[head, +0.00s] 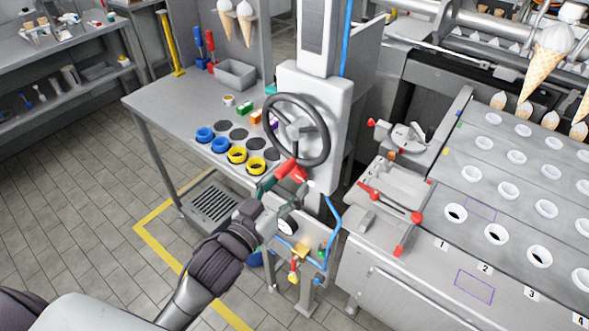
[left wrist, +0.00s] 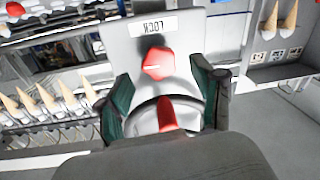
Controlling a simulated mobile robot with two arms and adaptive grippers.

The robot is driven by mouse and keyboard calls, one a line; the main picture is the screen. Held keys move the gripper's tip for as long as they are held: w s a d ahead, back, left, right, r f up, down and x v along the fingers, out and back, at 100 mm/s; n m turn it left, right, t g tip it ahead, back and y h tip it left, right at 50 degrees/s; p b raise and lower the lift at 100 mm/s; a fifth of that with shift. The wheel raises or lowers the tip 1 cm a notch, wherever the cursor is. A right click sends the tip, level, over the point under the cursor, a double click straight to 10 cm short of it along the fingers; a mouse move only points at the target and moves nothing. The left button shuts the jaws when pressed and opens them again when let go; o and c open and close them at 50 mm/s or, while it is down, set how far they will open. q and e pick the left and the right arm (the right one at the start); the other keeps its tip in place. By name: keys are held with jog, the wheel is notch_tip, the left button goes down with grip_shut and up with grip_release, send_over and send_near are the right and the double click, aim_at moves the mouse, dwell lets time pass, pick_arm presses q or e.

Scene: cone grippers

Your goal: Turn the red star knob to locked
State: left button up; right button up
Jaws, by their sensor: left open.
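The red star knob (left wrist: 158,63) sits on a pale grey plate in the left wrist view, under a white label (left wrist: 154,25) whose LOCK lettering appears upside down. A light pointer line shows on the knob. My left gripper (head: 277,182) is open, its green-padded fingers on either side of the knob in the left wrist view, with gaps visible. A second red part (left wrist: 167,113) lies nearer the camera, by a dark curved rim. In the head view, red shows at the left fingertips below the wheel; I cannot tell which part it is. My right gripper is not in view.
A black handwheel (head: 297,130) on a grey column stands just above my left gripper. A workbench (head: 165,105) with coloured rings is to the left. A cone machine (head: 470,195) with a red-handled clamp (head: 392,190) stands right. Blue hoses hang close by.

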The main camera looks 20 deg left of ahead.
aim_at(296, 175)
pick_arm(q)
jog(key=shift+p+x, duration=0.3)
jog(key=shift+x, duration=1.45)
jog(key=c, duration=1.1)
